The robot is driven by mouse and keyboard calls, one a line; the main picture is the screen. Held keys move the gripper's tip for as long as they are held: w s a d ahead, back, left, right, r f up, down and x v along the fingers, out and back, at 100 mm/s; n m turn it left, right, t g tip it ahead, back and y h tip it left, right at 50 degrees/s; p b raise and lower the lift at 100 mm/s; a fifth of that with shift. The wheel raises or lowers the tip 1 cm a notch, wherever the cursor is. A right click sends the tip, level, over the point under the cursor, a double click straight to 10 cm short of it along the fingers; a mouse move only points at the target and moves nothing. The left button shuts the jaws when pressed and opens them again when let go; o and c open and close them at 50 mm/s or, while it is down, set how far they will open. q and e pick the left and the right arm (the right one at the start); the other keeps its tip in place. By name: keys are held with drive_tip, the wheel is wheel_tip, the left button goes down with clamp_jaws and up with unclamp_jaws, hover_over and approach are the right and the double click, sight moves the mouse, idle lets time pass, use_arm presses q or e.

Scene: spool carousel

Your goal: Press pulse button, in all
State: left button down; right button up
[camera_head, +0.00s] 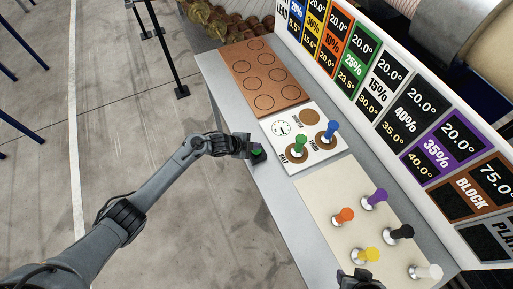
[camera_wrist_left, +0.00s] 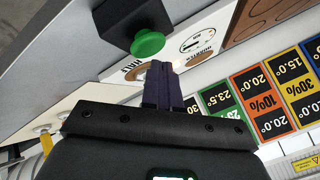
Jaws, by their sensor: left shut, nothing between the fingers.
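The pulse button is a green round cap (camera_wrist_left: 148,43) on a black box (camera_wrist_left: 122,20); it also shows in the head view (camera_head: 258,153), at the table's left edge and partly behind my left gripper. My left gripper (camera_head: 249,147) is right beside the button. In the left wrist view its two dark fingers (camera_wrist_left: 163,75) are shut with nothing between them, tips close to the cap's edge. I cannot tell whether they touch it. A dark part of my right gripper (camera_head: 361,279) shows at the bottom edge of the head view; its fingers are not clear.
A white panel (camera_head: 275,145) with a dial holds a green peg (camera_head: 298,144) and a blue peg (camera_head: 329,131). A cream board (camera_head: 322,192) carries orange, purple, black, yellow and white pegs. A brown board (camera_head: 240,67) has empty circles. A sign wall (camera_head: 400,90) runs along the right.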

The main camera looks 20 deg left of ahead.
sight(255, 151)
use_arm(q)
drive_tip(key=shift+r, duration=0.15)
wheel_tip(255, 151, up, 5)
drive_tip(key=p, duration=0.4)
drive_tip(key=shift+p, duration=0.3)
idle(0.6)
